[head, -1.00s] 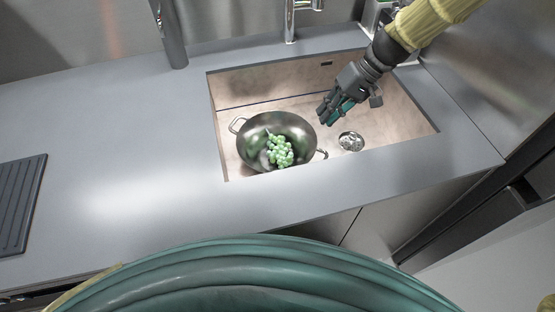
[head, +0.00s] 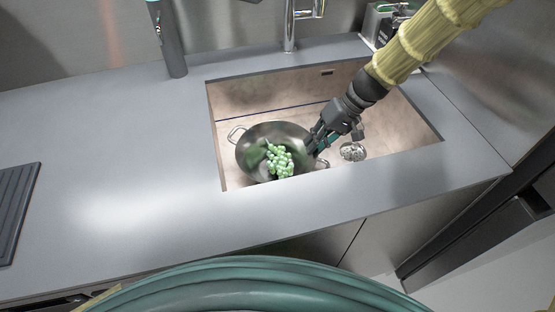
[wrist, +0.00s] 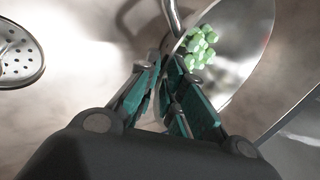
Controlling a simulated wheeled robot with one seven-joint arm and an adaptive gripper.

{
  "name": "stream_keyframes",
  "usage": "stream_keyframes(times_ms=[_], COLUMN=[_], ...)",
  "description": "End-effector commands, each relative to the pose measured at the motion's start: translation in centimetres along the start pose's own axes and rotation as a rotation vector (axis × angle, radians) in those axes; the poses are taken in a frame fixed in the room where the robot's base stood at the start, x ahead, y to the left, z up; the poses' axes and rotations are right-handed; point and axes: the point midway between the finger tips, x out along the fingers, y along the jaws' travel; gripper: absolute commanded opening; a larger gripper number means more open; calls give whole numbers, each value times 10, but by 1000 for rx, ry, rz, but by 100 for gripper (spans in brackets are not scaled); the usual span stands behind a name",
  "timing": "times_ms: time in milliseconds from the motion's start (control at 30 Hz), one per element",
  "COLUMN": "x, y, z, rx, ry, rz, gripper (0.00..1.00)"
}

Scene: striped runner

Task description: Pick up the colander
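The colander (head: 252,139) is a round, shiny metal bowl with two loop handles, resting in the sink's left half. It holds a bunch of green grapes (head: 280,160). My gripper (head: 315,149) is down in the sink at the colander's right rim, near the right handle (head: 322,163). In the wrist view, the teal fingers of my gripper (wrist: 166,68) show a narrow gap at the colander's rim (wrist: 264,128), beside its handle (wrist: 174,17). Whether they touch the rim is unclear. The fingers partly hide the rim there.
The beige sink basin (head: 282,93) has walls close around the colander. A metal drain (head: 352,151) lies to the right; it also shows in the wrist view (wrist: 18,58). A faucet (head: 289,35) stands behind. The grey counter (head: 120,160) on the left is mostly clear.

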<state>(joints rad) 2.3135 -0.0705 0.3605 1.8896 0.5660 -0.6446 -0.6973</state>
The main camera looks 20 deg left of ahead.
Motion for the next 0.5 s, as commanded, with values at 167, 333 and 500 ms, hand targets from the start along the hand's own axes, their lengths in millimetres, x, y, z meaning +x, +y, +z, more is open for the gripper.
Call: stream_keyframes(times_ms=[167,333,500], x=[22,43,49], y=[0,-1,0], z=[1,1,0], rx=[1,0,0], ry=[-3,-3,0], rz=[0,0,0], gripper=[10,10,10])
